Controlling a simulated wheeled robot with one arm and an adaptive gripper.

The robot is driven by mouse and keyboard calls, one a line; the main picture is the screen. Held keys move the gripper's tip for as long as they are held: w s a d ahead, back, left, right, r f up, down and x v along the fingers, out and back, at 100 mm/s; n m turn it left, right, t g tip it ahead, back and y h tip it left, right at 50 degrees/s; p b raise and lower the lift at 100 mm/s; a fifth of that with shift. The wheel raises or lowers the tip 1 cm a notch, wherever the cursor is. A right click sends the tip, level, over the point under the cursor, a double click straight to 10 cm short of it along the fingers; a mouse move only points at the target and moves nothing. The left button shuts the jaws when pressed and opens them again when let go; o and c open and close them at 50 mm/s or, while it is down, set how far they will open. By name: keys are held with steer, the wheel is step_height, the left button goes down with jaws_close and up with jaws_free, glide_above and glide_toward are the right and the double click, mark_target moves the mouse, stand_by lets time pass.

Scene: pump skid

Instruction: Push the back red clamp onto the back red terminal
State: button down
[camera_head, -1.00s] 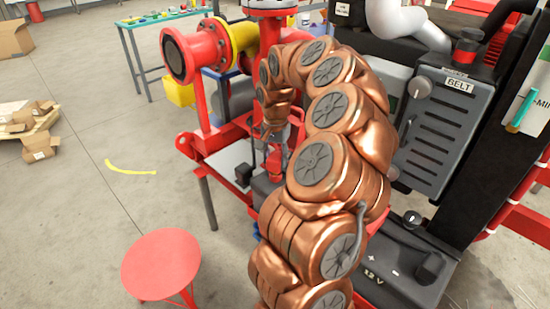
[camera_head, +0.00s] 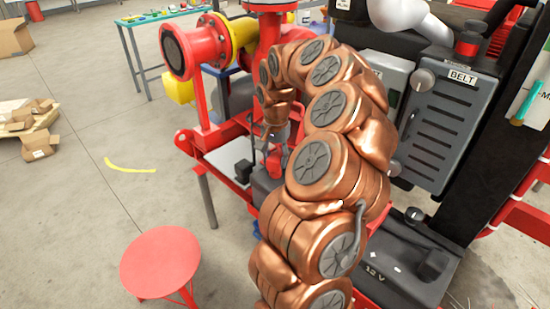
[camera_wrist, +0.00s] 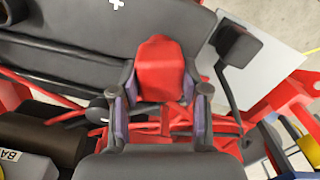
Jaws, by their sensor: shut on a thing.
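The red clamp (camera_wrist: 160,68) sits between the two fingers of my gripper (camera_wrist: 160,90) in the wrist view, and the gripper is shut on it. In the head view, my gripper (camera_head: 276,135) is beyond the copper arm, with the red clamp (camera_head: 275,160) below it, above a dark battery. The battery (camera_wrist: 60,58) shows in the wrist view with a white plus mark on top. The back red terminal cannot be made out. I cannot tell whether the clamp touches it.
A black block on a thin stem (camera_wrist: 237,45) stands right of the clamp, over a pale plate. Red frame rails (camera_head: 225,155) surround this spot. A grey BELT box (camera_head: 450,110) and a 12 V battery (camera_head: 390,265) lie to the right. A red stool (camera_head: 160,262) stands at front left.

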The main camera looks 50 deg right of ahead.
steer(key=c, duration=0.5)
jaws_free()
steer(key=shift+r, duration=0.1)
step_height(320, 180, up, 12)
stand_by(0.4)
stand_by(0.5)
